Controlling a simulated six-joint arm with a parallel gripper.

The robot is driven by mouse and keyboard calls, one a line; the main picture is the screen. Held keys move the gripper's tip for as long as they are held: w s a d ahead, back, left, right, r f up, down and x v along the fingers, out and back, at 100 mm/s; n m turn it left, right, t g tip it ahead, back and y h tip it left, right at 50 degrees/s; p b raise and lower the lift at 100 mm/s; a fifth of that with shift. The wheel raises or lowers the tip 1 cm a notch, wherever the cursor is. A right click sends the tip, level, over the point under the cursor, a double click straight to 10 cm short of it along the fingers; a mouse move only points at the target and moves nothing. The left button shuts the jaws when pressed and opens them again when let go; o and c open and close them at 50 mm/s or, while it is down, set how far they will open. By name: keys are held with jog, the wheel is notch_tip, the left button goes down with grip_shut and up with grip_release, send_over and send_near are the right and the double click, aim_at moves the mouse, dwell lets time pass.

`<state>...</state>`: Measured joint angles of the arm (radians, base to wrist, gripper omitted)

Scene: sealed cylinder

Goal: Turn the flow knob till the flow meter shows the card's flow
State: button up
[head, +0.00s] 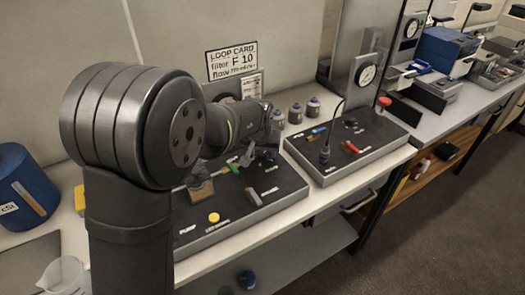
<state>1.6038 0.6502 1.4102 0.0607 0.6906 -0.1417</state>
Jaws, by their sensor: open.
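The loop card (231,60) stands against the back wall. It reads "filter F 10" with a flow line below it that is too small to read surely. My gripper (262,157) is small and dark, low over the back of the left panel (291,187), and looks open and empty. I cannot tell which control is the flow knob; it may be hidden behind my arm or gripper. No flow meter reading can be made out. A round dial gauge (367,75) stands upright behind the right panel (385,135), its needle too small to read.
The left panel carries a green handle (234,168), a grey lever (254,197) and a yellow button (213,217). Several small jars (296,113) stand behind the panels. A blue container (22,185) and a clear beaker (62,274) are at left. My arm covers much of the left panel.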

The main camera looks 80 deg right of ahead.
jog(key=c, duration=1)
jog(key=shift+o, duration=0.2)
